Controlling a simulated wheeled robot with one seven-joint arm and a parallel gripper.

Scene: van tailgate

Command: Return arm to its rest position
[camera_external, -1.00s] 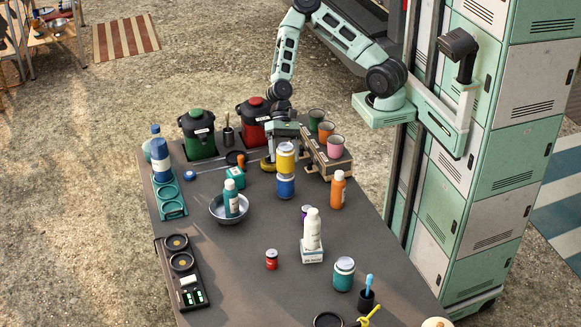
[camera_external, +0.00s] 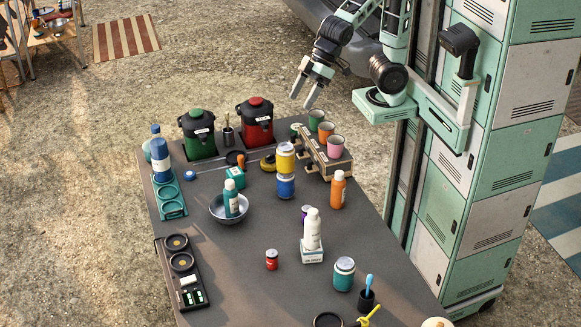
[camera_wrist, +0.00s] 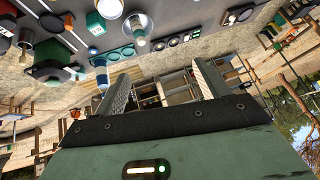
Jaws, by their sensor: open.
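My gripper (camera_external: 302,92) is in the air above the far right part of the table, over the cup rack, with its two fingers apart and nothing between them. In the wrist view my gripper (camera_wrist: 163,90) also shows both fingers spread and empty.
The dark table (camera_external: 240,270) holds a red jug (camera_external: 257,127), a green jug (camera_external: 197,140), stacked yellow and blue cans (camera_external: 285,160), an orange bottle (camera_external: 337,190) and a rack (camera_external: 318,160) with several cups. The air around my gripper is clear.

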